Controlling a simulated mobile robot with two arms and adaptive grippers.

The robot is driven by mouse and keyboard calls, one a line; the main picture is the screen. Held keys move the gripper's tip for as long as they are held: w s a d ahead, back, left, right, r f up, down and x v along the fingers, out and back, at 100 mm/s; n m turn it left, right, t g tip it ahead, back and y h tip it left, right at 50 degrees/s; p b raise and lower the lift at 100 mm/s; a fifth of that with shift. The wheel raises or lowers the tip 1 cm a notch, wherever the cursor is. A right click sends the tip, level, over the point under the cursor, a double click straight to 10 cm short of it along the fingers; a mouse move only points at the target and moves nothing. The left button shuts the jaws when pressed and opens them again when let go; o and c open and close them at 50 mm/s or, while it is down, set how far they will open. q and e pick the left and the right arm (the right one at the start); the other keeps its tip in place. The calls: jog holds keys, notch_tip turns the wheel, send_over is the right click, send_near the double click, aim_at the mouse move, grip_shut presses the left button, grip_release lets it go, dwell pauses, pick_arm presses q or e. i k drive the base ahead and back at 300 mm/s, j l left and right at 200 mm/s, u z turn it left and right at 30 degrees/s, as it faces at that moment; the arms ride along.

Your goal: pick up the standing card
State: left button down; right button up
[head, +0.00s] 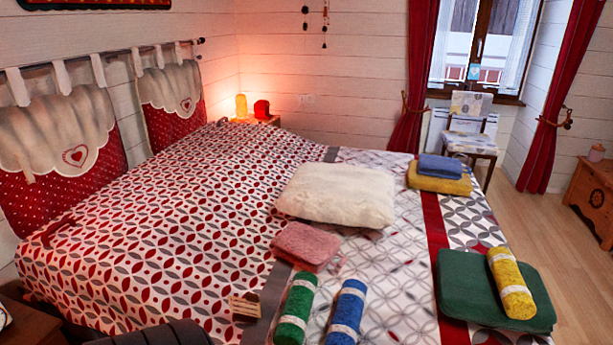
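A small cream and brown card-like piece (245,307) is on the near side of the bed, left of a green rolled towel. It looks like the standing card, but it is too small to tell how upright it is or what is on its face. A small light-blue card-like item (474,72) shows at the window, far off. Neither of my grippers is in view.
The patterned bed (170,225) fills the middle. On it are a cream pillow (337,194), a pink folded towel (306,245), green (297,309) and blue (347,312) rolls, and a dark green folded blanket (468,287) under a yellow roll (510,284). Floor shows at right.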

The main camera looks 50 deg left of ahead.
aim_at(247, 310)
jog(key=u, duration=2.15)
jog(key=k+j, duration=0.1)
jog(key=j, duration=0.4)
jog(key=k+j+u, duration=0.1)
jog(key=j, duration=0.45)
jog(key=k+j+u, duration=0.1)
jog(key=j, duration=0.45)
jog(key=k+j, duration=0.1)
jog(key=j, duration=0.4)
